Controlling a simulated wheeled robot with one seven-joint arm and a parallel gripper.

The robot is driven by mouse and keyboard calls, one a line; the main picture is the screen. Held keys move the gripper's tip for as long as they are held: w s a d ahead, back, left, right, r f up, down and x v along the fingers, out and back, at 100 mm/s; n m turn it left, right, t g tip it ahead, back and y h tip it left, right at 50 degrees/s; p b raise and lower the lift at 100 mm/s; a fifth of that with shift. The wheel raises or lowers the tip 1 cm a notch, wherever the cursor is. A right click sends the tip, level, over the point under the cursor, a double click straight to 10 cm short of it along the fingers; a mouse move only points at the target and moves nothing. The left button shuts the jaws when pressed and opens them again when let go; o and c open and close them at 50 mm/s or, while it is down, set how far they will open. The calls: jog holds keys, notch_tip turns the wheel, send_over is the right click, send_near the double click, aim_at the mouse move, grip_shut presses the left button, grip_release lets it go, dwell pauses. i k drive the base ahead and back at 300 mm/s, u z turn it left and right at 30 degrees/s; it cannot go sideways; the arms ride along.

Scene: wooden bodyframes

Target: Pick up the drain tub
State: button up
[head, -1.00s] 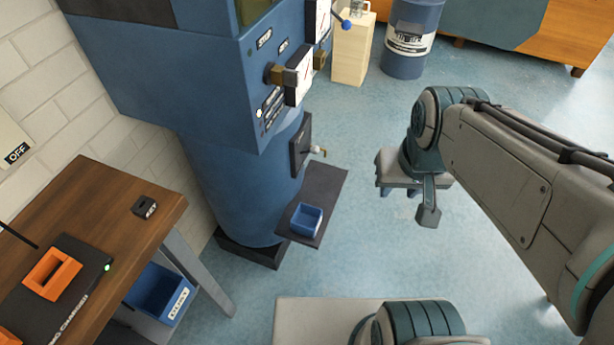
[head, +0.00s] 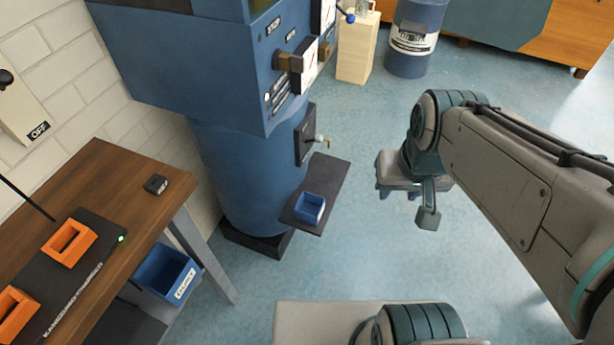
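A small blue open-topped tub (head: 309,209), which I take to be the drain tub, sits on a dark shelf (head: 331,178) low on the front of the blue machine. A small tap (head: 322,140) sticks out of the machine above the shelf. My gripper (head: 399,194) hangs to the right of the shelf over open floor, pointing down and apart from the tub.
The blue machine (head: 243,180) stands behind the shelf. A wooden table (head: 110,190) at left carries a charger (head: 75,290) with orange parts. A labelled blue bin (head: 168,272) is below it. A blue drum (head: 413,40) stands at back. Floor right of the shelf is clear.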

aim_at(309, 209)
jog(key=k, duration=1.15)
jog(key=z, duration=0.7)
jog(key=i, duration=1.9)
jog(key=u, duration=1.05)
jog(key=i, duration=0.4)
jog(key=u, duration=0.3)
